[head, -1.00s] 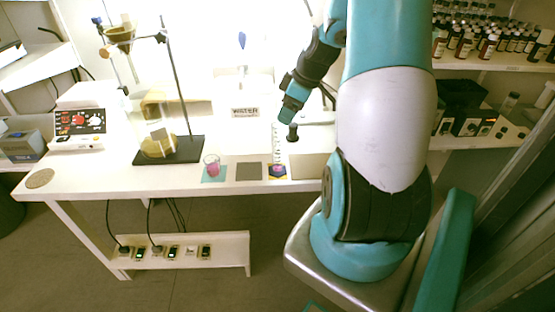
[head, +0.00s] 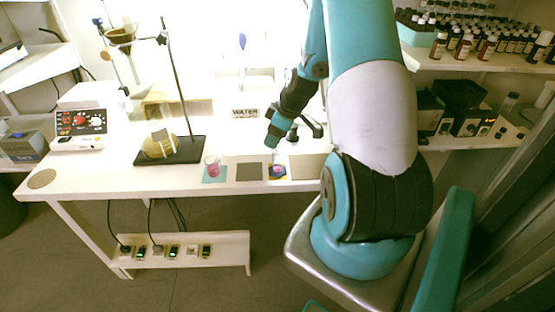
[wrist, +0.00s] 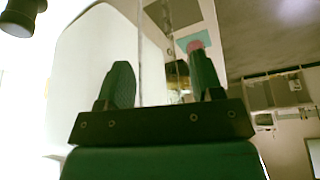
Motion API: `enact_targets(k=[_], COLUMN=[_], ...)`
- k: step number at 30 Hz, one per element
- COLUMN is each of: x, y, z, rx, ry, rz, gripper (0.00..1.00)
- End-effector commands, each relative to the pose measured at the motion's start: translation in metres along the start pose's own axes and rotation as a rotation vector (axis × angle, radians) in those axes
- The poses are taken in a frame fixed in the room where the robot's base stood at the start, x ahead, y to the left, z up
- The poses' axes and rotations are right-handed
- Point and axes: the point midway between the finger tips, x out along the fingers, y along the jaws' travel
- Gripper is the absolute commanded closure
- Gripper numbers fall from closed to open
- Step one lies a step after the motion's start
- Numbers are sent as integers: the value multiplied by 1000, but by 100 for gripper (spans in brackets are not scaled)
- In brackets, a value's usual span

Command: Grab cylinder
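The clear graduated cylinder stands upright on a blue and yellow mat, with pink-purple liquid (head: 278,171) at its foot; its upper glass barely shows in the head view. In the wrist view the clear cylinder (wrist: 153,62) runs between my two dark green fingers. My gripper (wrist: 165,82) is open, with the fingers on either side of the glass and a gap on the right finger's side. In the head view my gripper (head: 271,145) is low over the table at the cylinder; its fingertips are hard to make out.
A beaker with pink liquid (head: 213,168) stands on a teal mat left of the cylinder. A grey mat (head: 249,172) between them is bare, and a beige mat (head: 306,167) lies to the right. A stand (head: 172,110) and a hotplate (head: 80,128) are further left.

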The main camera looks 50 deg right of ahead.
Motion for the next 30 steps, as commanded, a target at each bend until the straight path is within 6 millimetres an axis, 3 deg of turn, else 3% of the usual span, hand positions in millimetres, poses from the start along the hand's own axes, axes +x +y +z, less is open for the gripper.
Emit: enact_targets(k=[1, 6, 8, 20, 25, 30], x=[0, 0, 0, -9, -35, -84], y=[0, 0, 0, 1, 1, 1], z=[0, 0, 0, -4, -15, -35], rx=[0, 0, 0, -1, -2, -3], ry=[0, 0, 0, 2, 3, 3], rz=[0, 0, 0, 2, 5, 10], gripper=[51, 90, 100, 100, 100, 100])
